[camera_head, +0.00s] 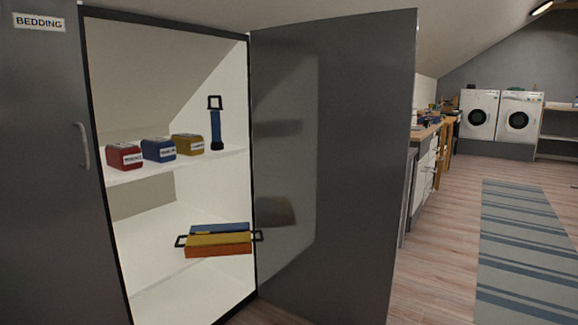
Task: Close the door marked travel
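A dark grey cupboard door (352,165) stands wide open, hinged at the right edge of a lit compartment. I see its inner face, and no marking shows on it. A travel label is not visible anywhere; the door's outer face is hidden. The open compartment (137,218) has white shelves. Neither of my grippers shows in the head view.
A closed grey door marked BEDDING (40,160) is at the left. The compartment holds red (124,156), blue (158,150) and yellow (187,145) boxes, a blue torch-like item (216,130) and stacked cases (218,244). A striped rug (525,250) lies right on open floor.

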